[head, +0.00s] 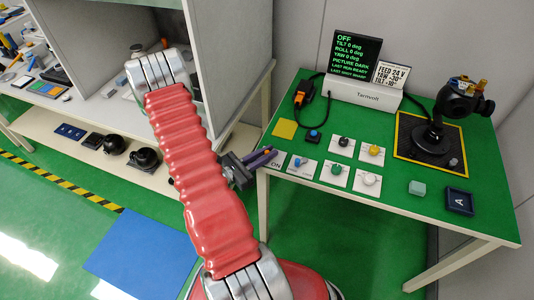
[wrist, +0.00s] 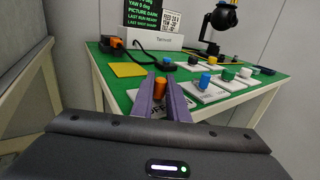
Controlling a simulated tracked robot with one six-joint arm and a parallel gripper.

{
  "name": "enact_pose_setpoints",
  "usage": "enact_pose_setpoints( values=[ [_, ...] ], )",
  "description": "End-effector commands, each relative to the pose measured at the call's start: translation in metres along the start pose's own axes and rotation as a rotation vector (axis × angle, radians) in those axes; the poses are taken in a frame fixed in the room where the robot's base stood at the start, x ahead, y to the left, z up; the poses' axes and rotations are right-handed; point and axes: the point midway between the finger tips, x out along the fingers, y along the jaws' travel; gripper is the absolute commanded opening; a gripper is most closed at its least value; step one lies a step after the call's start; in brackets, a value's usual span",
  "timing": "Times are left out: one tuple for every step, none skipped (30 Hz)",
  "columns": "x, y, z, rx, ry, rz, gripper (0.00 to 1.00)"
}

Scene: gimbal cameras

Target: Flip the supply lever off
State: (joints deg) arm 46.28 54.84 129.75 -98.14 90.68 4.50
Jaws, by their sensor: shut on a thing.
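The supply lever has an orange cap (wrist: 160,88), which sits between the purple fingers of my gripper (wrist: 161,82) in the wrist view. My gripper is shut on it. Its white plate (wrist: 153,112) lies below, partly hidden by the fingers, with part of the word OFF showing. In the head view my gripper (head: 268,154) is at the table's near left corner, over the plate (head: 276,164), where ON can be read. The Tarnvolt unit's screen (head: 354,55) reads OFF, with tilt, roll and yaw at 0 deg and picture dark.
Beside the lever, on the green table (head: 400,200), stand several plates with coloured knobs, such as a blue knob (head: 298,162) and a black knob (head: 343,142). A yellow square (head: 284,128) lies behind. A black gimbal camera (head: 434,140) stands at the right. A grey shelf partition (head: 232,60) rises left.

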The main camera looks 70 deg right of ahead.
Motion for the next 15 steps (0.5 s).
enact_pose_setpoints(
  values=[
    [0.0002,0.0016,0.0004,0.003,-0.002,-0.015,0.00],
    [0.0001,0.0021,0.0004,0.003,-0.002,-0.027,0.00],
    [0.0001,0.0031,0.0004,0.003,-0.002,-0.045,0.00],
    [0.0000,0.0035,0.0004,0.004,-0.001,-0.059,0.00],
    [0.0000,0.0040,0.0003,0.004,-0.001,-0.074,0.00],
    [0.0000,0.0048,0.0003,0.004,-0.001,-0.094,0.00],
    [0.0001,0.0052,0.0003,0.004,-0.001,-0.108,0.00],
    [0.0001,0.0055,0.0002,0.004,-0.001,-0.122,0.00],
    [0.0001,0.0062,0.0002,0.003,-0.001,-0.136,0.00],
    [-0.0001,0.0061,0.0002,0.003,-0.001,-0.146,0.00],
    [-0.0001,0.0061,0.0001,0.003,0.000,-0.154,0.00],
    [-0.0002,0.0065,0.0001,0.003,0.000,-0.161,0.00],
    [-0.0002,0.0067,0.0001,0.003,0.000,-0.164,0.00],
    [-0.0003,0.0067,0.0001,0.002,0.000,-0.165,0.00],
    [-0.0003,0.0067,0.0001,0.002,0.001,-0.166,0.00]
  ],
)
